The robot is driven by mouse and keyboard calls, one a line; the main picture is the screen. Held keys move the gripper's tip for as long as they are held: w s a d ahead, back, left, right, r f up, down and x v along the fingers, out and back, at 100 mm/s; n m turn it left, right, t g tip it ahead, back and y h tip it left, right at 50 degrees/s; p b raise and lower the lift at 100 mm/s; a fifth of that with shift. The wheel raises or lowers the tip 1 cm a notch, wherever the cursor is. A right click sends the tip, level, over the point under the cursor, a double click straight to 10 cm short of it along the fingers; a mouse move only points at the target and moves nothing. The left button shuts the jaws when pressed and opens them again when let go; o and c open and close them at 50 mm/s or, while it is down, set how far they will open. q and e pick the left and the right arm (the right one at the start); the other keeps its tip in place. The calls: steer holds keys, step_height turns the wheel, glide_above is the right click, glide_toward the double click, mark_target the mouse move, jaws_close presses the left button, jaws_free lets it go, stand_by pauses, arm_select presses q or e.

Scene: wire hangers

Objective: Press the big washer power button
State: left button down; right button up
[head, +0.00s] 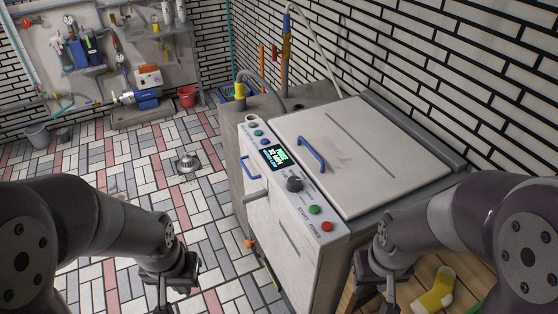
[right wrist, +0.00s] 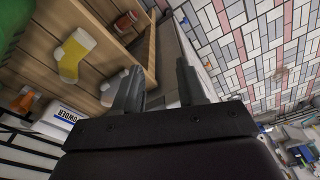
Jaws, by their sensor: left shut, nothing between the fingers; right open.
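The big washer (head: 345,150) is a white machine with a lid on top and a slanted control panel along its front edge. The panel has a lit display (head: 279,157), a dark knob (head: 294,184), a green button (head: 315,210) and a red button (head: 327,226) at its near right end. Small lettering beside the red button seems to read power. My left gripper (head: 170,292) is shut and empty, over the floor left of the washer. My right gripper (head: 388,300) is open and empty, right of and nearer than the red button; its fingers show in the right wrist view (right wrist: 158,88).
A blue handle (head: 311,155) is on the lid and another (head: 250,168) on the washer front. A wooden surface with yellow-and-white socks (head: 436,290) lies at the right. A powder box (right wrist: 62,118) shows in the right wrist view. The tiled floor at left is mostly clear.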

jaws_close()
stand_by(1.5)
